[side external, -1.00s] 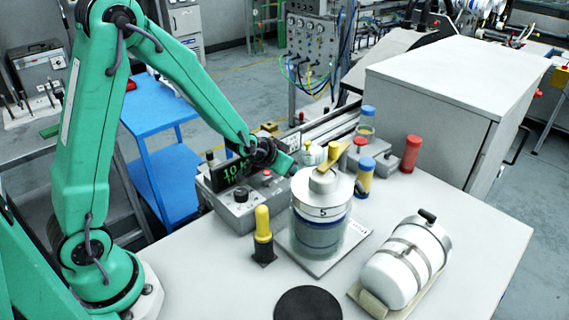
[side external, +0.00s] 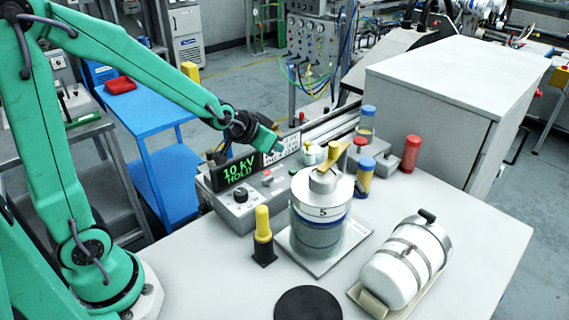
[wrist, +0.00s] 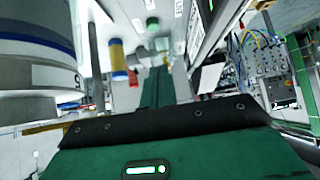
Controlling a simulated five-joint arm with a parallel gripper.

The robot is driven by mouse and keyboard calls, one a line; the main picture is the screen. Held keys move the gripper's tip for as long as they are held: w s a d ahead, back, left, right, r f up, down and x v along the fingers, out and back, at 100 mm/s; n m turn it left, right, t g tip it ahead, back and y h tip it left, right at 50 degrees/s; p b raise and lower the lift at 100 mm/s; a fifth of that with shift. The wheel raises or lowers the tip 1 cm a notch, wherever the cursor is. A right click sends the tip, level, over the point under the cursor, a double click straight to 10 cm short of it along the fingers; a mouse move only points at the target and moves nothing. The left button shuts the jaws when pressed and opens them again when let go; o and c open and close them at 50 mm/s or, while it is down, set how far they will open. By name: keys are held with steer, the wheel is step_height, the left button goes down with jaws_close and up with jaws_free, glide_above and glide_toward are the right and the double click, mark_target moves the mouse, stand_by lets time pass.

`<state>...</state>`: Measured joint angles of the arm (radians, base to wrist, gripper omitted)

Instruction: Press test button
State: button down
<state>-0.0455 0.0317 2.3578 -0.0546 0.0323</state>
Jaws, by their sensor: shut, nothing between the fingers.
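Which button is the test button cannot be read. My gripper (side external: 276,151) is shut and empty, above the back right part of the box and apart from it. In the wrist view its green fingers (wrist: 158,84) are together, and a round green button (wrist: 152,23) shows beyond them.
A white cylinder marked 5 (side external: 321,213) stands on a plate right of the box. A yellow-topped post (side external: 263,226) stands in front of the box. Behind are a blue-and-yellow cylinder (side external: 364,177) and a red one (side external: 411,153). A strapped white canister (side external: 405,263) lies front right.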

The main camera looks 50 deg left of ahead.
steer(key=shift+v, duration=1.4)
steer(key=s+d+r+g, duration=0.1)
steer(key=s+r, duration=0.2)
steer(key=s, duration=0.6)
steer(key=s+d+r+g, duration=0.1)
steer(key=s+r, duration=0.3)
steer(key=s, duration=0.6)
steer(key=shift+s+g, duration=0.2)
steer(key=shift+g, duration=0.6)
stand_by(0.7)
